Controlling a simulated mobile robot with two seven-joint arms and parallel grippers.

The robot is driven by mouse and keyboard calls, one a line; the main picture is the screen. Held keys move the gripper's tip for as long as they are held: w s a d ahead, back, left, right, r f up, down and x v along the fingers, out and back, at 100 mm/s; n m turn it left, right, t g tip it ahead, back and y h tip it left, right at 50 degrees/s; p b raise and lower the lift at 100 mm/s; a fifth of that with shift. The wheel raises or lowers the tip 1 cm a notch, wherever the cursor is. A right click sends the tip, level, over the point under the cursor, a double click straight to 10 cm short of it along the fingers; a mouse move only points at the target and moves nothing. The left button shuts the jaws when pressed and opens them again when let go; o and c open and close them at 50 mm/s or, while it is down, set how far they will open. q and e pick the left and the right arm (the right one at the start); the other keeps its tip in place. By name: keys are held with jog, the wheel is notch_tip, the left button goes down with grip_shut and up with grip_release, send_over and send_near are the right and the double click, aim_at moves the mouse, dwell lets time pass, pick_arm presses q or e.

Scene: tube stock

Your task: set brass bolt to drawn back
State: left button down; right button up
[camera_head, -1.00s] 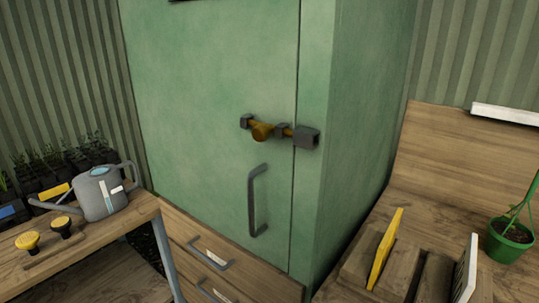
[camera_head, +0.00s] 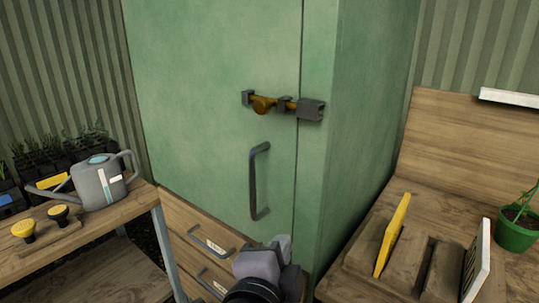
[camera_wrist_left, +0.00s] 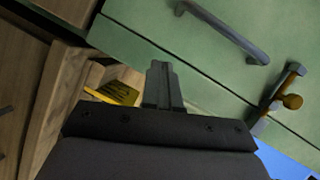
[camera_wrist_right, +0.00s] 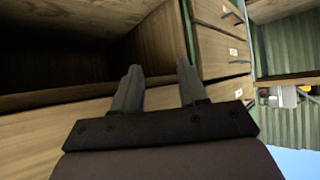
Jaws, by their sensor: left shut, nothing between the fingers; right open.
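The brass bolt (camera_head: 264,104) lies across the green cabinet door, its round knob nearer the left guide. Its rod runs through the dark guides and reaches the dark keeper (camera_head: 311,110) beyond the door seam. The bolt also shows at the right of the left wrist view (camera_wrist_left: 291,101). My left gripper (camera_head: 284,243) is shut and empty, in front of the cabinet, below the bolt and the door handle. Its fingers also show in the left wrist view (camera_wrist_left: 163,72). My right gripper (camera_wrist_right: 157,70) is open and empty, seen only in its wrist view.
The dark door handle (camera_head: 258,182) stands out below the bolt. Drawers (camera_head: 190,226) are under the door. A bench with a watering can (camera_head: 100,182) is at left. A wooden bench with a yellow panel (camera_head: 392,235) and a potted plant (camera_head: 516,232) is at right.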

pick_arm(q)
jog(key=s+r+m+t+y+b, duration=0.2)
jog(key=s+r+m+t, duration=0.3)
jog(key=r, duration=0.8)
jog(key=s+t, duration=0.1)
jog(key=s, duration=0.2)
jog(key=shift+t, duration=0.3)
pick_arm(e)
notch_tip(320, 180, down, 3)
jog(key=shift+a+r, duration=0.1)
jog(key=shift+r, duration=0.1)
pick_arm(q)
jog(key=shift+d+r, duration=0.1)
jog(key=p, duration=0.3)
send_near(272, 107)
jog(key=w+d, duration=0.2)
jog(key=d, duration=0.1)
jog(key=shift+w+a+r+p, duration=0.4)
jog(key=shift+w+a+r, duration=0.6)
jog(key=shift+a, duration=0.2)
pick_arm(e)
notch_tip(272, 107, up, 4)
jog(key=shift+f, duration=0.15)
pick_arm(q)
jog(key=shift+w+f+y, duration=0.1)
jog(key=shift+y, duration=0.2)
